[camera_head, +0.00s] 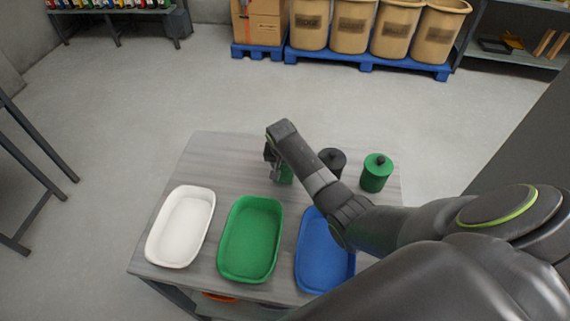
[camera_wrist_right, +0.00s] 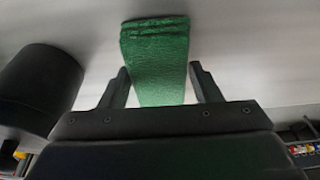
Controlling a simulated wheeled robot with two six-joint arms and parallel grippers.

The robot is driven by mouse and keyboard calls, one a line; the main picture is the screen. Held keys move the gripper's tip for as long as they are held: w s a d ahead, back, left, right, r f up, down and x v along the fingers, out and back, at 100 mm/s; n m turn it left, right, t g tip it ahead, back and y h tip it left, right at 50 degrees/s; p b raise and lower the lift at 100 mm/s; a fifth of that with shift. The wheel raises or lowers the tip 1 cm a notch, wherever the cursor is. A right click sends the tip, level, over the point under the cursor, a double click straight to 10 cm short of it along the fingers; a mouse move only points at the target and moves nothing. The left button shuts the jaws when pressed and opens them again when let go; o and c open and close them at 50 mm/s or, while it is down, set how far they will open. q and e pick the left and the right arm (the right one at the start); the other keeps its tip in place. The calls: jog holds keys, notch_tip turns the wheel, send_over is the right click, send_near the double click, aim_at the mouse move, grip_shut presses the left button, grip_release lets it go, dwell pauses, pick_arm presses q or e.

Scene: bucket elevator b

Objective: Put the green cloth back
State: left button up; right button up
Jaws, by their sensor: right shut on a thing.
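The green cloth, folded in layers, stands between the two fingers of my right gripper (camera_wrist_right: 162,88) in the right wrist view (camera_wrist_right: 160,60). In the head view, only a small part of the cloth (camera_head: 286,174) shows beside my right gripper (camera_head: 274,172), over the far middle of the table. The gripper is shut on the cloth. My arm hides much of it, and I cannot tell whether the cloth touches the tabletop. My left gripper is not in view.
On the grey table (camera_head: 215,160) are a white tray (camera_head: 180,225), a green tray (camera_head: 248,238) and a blue tray (camera_head: 322,255), all empty where visible. A black canister (camera_head: 332,160) and a green canister (camera_head: 376,174) stand right of my gripper. The table's far left is clear.

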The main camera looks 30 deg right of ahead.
jog(key=shift+f, duration=0.2)
jog(key=shift+f, duration=0.15)
jog(key=o, duration=0.9)
jog(key=shift+o, duration=0.2)
jog(key=v, duration=1.2)
jog(key=shift+b, duration=0.4)
